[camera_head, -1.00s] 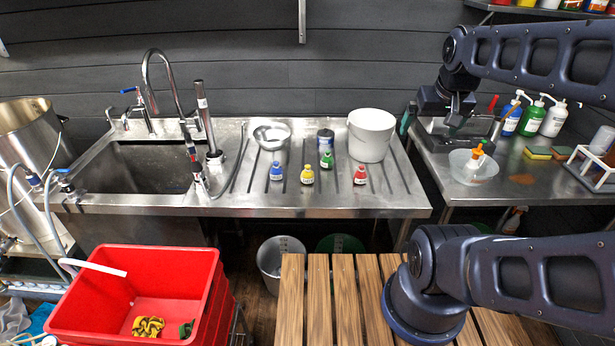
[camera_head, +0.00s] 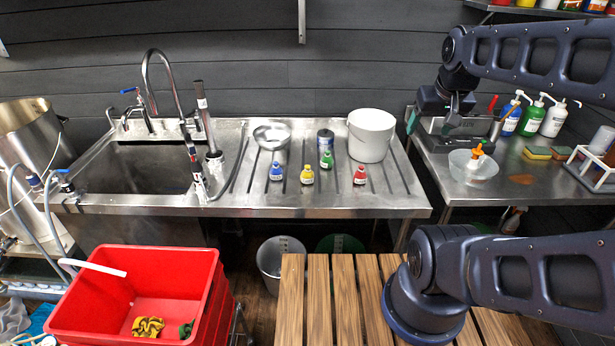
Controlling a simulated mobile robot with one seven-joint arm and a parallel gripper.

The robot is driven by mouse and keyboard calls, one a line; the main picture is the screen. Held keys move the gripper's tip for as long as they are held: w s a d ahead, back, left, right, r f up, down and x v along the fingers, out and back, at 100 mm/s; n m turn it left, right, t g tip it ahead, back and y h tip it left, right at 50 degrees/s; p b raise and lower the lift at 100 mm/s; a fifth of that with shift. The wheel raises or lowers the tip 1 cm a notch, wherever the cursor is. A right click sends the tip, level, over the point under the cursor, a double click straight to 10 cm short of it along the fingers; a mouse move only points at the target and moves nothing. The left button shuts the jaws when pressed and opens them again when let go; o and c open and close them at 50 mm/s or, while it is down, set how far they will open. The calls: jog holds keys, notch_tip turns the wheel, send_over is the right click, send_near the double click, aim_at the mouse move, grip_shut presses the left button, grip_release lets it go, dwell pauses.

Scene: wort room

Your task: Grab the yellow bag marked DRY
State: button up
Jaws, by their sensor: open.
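A small yellow bag (camera_head: 307,175) with a white label and a dark top stands upright on the steel drainboard (camera_head: 290,205). Its lettering is too small to read. A blue one (camera_head: 276,172) stands to its left, a green one (camera_head: 327,160) behind it to the right, and a red one (camera_head: 360,176) to its right. My gripper (camera_head: 453,118) is open, pointing down over the right-hand bench, well to the right of the yellow bag and touching none of the four.
A red crate (camera_head: 205,290) and a slatted wooden surface (camera_head: 318,300) are in front.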

jog(key=w+a+f+n+g, duration=0.15)
jog(key=w+a+n, duration=0.35)
jog(key=w, duration=0.5)
jog(key=n+g+h, duration=0.3)
jog(key=n+h, duration=0.2)
jog(key=n, duration=0.9)
send_over(307, 173)
jog(key=w+a, duration=0.2)
jog(key=a, duration=0.2)
notch_tip(307, 173, down, 23)
jog(key=x, duration=1.1)
jog(key=shift+s+a, duration=0.15)
jog(key=shift+a, duration=0.05)
jog(key=shift+c, duration=0.2)
jog(key=c, duration=1)
